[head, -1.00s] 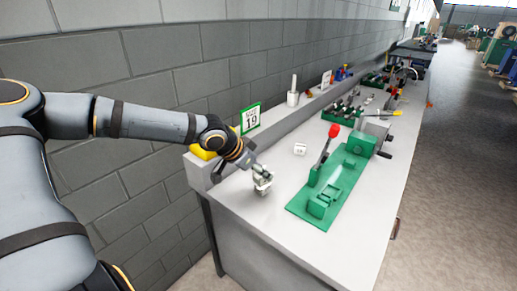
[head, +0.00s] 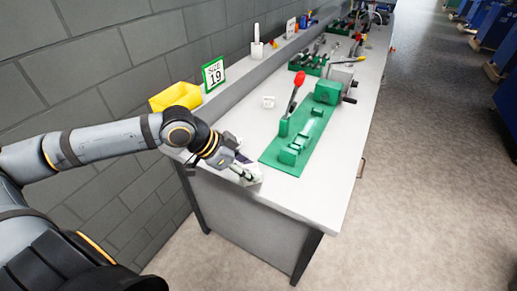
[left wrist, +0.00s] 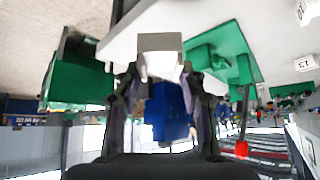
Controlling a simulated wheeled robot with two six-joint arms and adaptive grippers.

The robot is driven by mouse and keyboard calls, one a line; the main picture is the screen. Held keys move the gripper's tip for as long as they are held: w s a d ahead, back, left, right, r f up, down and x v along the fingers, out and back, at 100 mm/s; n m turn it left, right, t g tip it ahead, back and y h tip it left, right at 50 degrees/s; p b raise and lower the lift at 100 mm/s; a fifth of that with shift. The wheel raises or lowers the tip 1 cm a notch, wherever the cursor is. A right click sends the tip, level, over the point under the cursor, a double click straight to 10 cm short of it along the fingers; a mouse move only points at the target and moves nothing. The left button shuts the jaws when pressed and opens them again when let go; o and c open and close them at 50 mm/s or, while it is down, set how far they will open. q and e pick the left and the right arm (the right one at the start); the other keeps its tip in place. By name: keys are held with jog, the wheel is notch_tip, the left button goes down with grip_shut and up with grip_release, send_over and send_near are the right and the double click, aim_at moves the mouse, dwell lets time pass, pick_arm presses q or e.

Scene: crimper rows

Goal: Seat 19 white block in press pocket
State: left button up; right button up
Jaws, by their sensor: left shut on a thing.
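My left gripper (head: 246,173) is at the near left end of the bench, left of the green press. In the left wrist view its two fingers (left wrist: 161,78) are closed on a white block (left wrist: 160,45). The block's held sides are hidden by the fingers. In the head view the block is small and partly covered by the gripper. The green press (head: 270,157) has a long base plate with small raised blocks at its near end and a red-knobbed lever (head: 298,80). I cannot make out the pocket clearly. My right gripper is not in view.
Another small white piece (head: 268,102) stands on the bench behind the press's left side. A sign reading 19 (head: 213,74) and a yellow bin (head: 176,97) are on the left ledge. Green trays with tools stand farther back. Bare bench top lies left of the press.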

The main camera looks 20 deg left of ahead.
pick_arm(q)
jog(key=shift+s+d+f+m+h, duration=0.1)
jog(key=shift+s+d+m+h, duration=0.25)
jog(key=shift+s+d, duration=0.45)
jog(key=shift+s+d+f+m+g, duration=0.15)
jog(key=shift+s+d+m+g, duration=0.3)
jog(key=shift+d, duration=0.1)
